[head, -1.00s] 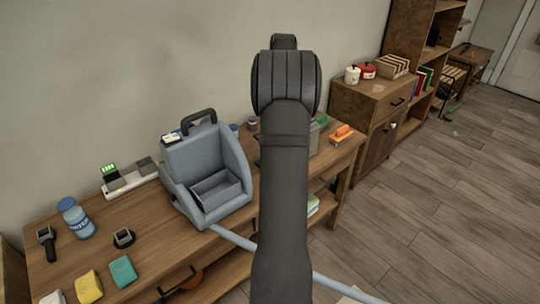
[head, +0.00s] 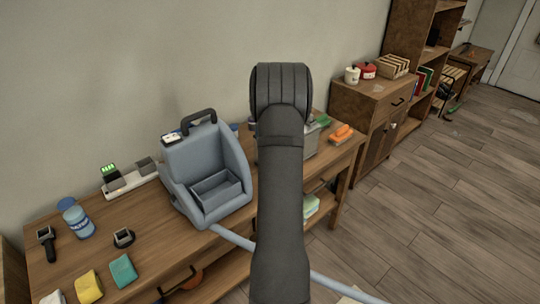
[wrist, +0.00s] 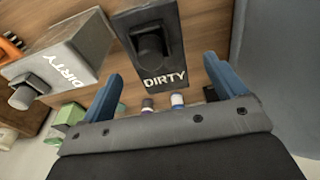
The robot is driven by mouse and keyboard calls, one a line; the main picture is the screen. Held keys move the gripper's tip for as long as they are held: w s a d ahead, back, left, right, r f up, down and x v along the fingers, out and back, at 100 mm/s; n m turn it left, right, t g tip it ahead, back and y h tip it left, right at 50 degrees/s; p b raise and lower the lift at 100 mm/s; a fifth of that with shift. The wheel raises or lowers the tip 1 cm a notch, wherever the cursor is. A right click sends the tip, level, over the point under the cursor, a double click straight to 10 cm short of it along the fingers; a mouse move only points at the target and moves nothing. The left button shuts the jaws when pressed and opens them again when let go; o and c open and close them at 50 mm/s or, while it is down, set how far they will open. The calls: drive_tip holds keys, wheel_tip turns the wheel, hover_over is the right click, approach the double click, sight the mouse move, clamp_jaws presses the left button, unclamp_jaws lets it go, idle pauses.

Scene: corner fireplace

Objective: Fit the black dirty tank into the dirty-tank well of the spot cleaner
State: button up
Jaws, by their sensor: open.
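The black tank (wrist: 152,40), marked DIRTY, stands on the wooden bench in the wrist view, just beyond my gripper (wrist: 165,87). My gripper's two blue fingers are spread and empty; the tank's lower end lies between and beyond their tips, and I cannot tell whether they touch it. A grey tank (wrist: 75,52), also marked DIRTY, stands to its left. In the head view the blue-grey spot cleaner (head: 190,158) stands on the bench, with an open, empty-looking well (head: 216,187) at its front. My arm hides the black tank and my gripper there.
A blue-grey hose (head: 232,238) runs from the cleaner across the bench front. A power strip (head: 132,184), a water bottle (head: 76,216) and coloured cloths (head: 122,270) lie left. An orange brush (head: 341,133) lies at the right end. Small bottles (wrist: 177,101) stand near my fingers.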

drive_tip(key=f, duration=0.5)
drive_tip(key=shift+w+a, duration=0.2)
drive_tip(key=shift+w, duration=0.15)
drive_tip(key=c, duration=1.3)
drive_tip(key=shift+c, duration=0.4)
drive_tip(key=shift+r, duration=0.15)
